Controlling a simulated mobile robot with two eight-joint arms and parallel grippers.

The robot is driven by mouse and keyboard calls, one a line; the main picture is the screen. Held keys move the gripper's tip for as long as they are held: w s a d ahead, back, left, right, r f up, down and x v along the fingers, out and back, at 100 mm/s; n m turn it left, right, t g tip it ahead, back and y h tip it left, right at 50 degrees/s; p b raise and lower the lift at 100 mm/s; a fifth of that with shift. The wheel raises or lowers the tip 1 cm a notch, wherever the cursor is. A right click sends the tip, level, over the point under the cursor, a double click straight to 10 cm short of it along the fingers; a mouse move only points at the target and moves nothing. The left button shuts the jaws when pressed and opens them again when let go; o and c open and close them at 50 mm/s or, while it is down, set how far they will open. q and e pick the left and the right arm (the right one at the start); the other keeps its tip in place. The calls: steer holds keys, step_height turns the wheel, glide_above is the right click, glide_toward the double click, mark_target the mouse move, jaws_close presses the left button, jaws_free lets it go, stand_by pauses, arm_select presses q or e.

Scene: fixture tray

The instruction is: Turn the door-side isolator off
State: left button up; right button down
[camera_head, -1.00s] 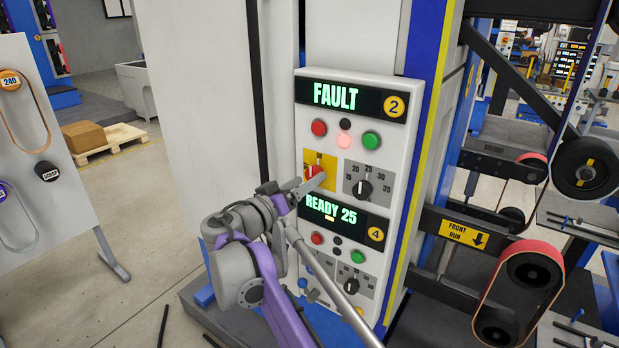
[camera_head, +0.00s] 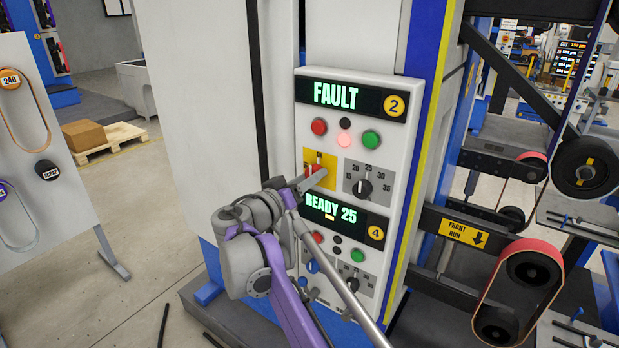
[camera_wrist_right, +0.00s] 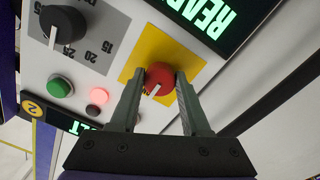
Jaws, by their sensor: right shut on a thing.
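The red isolator knob (camera_head: 314,168) sits on a yellow plate (camera_head: 327,158) in the upper panel, under the FAULT display. It also shows in the right wrist view (camera_wrist_right: 160,74), with its white mark toward the bottom of that picture. My right gripper (camera_head: 317,178) is shut on this red knob, with one finger on either side in the wrist view (camera_wrist_right: 158,84). Fingers partly cover the knob in the head view. Its position lettering is too small or hidden to read. My left gripper is not in view. No label names the door side.
The FAULT display (camera_head: 345,97) carries a yellow 2. Red and green buttons and a black dial (camera_head: 363,188) are close to the knob. Below, a READY 25 display (camera_head: 335,212) tops a similar panel with a blue knob (camera_head: 312,266). A belt machine (camera_head: 520,290) stands right.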

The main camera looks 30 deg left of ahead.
arm_select(q)
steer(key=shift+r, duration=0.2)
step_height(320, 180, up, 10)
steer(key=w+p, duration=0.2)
steer(key=p, duration=0.6)
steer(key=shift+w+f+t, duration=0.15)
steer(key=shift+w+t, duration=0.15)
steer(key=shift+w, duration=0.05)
arm_select(e)
steer(key=shift+d+r+n+y, duration=0.1)
steer(key=shift+n+y, duration=0.05)
steer(key=shift+n, duration=4.4)
steer(key=shift+r+n+y, duration=0.1)
steer(key=shift+n+y, duration=0.05)
steer(key=shift+n, duration=4.4)
steer(key=shift+f, duration=0.1)
steer(key=shift+c, duration=1.8)
jaws_free()
